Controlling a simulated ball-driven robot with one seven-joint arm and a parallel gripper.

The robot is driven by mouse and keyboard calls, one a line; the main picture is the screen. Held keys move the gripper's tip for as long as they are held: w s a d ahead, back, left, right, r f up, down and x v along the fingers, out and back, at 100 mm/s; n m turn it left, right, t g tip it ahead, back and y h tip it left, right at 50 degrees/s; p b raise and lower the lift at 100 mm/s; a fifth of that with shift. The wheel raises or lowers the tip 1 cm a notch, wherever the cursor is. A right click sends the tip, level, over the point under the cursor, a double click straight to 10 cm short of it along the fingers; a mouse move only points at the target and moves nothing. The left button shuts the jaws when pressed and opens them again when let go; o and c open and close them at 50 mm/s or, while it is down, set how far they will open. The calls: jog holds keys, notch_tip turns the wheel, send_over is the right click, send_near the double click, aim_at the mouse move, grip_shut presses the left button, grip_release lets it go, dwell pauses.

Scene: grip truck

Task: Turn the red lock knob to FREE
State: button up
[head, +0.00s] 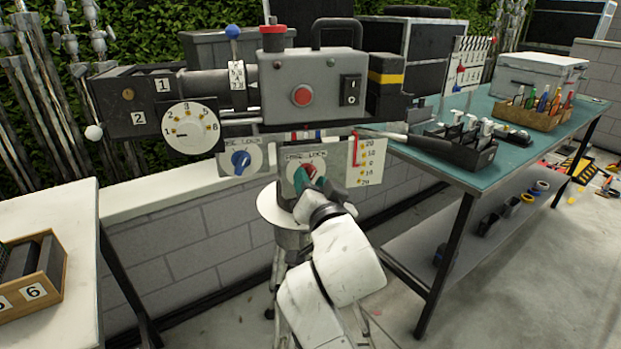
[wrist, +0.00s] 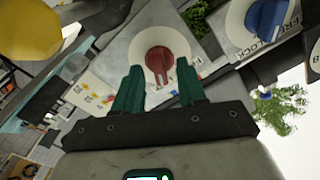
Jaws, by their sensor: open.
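The red lock knob (head: 309,169) sits on a pale plate under the grey camera body, with partly hidden lettering ending in "LOCK" above it. In the wrist view the red knob (wrist: 168,64) is on a white round dial, just beyond my fingertips and between their lines. I cannot tell clearly which word the knob points to. My gripper (wrist: 160,82) is open, its two green fingers apart with nothing between them. In the head view my gripper (head: 318,183) is right in front of the red knob and covers part of its dial.
A blue knob (head: 241,160) on a similar plate is to the left; it also shows in the wrist view (wrist: 265,18). A scale plate (head: 367,162) hangs close on the right. A teal table (head: 470,170) with tools stands right, a white table (head: 50,215) left.

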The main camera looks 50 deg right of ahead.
jog(key=shift+w+d, duration=0.35)
jog(key=shift+w, duration=0.15)
jog(key=c, duration=0.7)
jog(key=shift+n, duration=0.3)
jog(key=n+p, duration=0.3)
jog(key=n, duration=0.2)
jog(key=shift+r+n, duration=0.1)
jog(key=shift+n, duration=0.2)
jog(key=n+p, duration=0.3)
jog(key=n, duration=0.2)
jog(key=shift+n, duration=0.3)
